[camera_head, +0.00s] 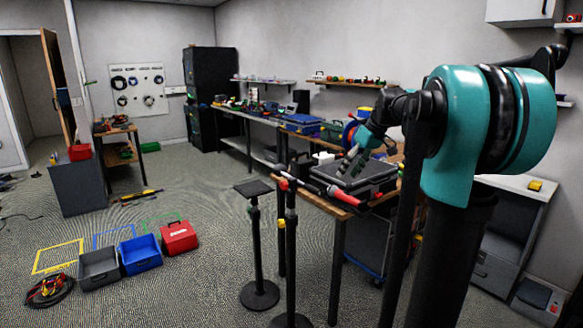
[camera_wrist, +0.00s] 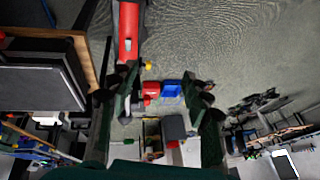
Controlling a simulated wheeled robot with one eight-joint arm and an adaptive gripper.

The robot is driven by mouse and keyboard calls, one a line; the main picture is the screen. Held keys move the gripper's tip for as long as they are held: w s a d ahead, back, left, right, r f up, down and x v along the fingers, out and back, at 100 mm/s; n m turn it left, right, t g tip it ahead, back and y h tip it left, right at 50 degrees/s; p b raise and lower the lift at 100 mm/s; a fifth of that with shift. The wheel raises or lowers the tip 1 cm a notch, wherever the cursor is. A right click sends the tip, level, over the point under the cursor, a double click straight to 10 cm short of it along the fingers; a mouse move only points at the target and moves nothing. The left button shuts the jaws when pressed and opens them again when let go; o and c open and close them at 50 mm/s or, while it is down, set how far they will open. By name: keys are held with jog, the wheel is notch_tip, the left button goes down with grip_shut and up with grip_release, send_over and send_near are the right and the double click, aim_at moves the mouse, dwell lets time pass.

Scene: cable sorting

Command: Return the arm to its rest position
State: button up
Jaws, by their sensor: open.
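My teal and black arm fills the right side of the head view and reaches left and down over a wooden workbench (camera_head: 313,200). My gripper (camera_head: 350,160) hangs above a black case (camera_head: 362,183) on that bench. In the wrist view the two dark fingers of my gripper (camera_wrist: 167,80) stand wide apart, with nothing held between them. The black case (camera_wrist: 42,88) shows at the left of the wrist view. Whether the fingers touch the case cannot be told.
A red and black tool (camera_head: 345,195) lies by the bench's front edge. Black stands (camera_head: 257,245) stand before it. On the floor are a grey bin (camera_head: 98,270), a blue bin (camera_head: 140,254), a red box (camera_head: 178,237) and a cable coil (camera_head: 49,291). The left floor has clear room.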

jog(key=s+f+m+t+h, duration=0.1)
jog(key=s+f+m+h, duration=0.3)
jog(key=s+f, duration=2.3)
jog(key=f+m, duration=0.1)
jog(key=m, duration=0.1)
jog(key=shift+a+f+m+t, duration=0.2)
jog(key=shift+a+m+t, duration=0.1)
jog(key=shift+t, duration=0.1)
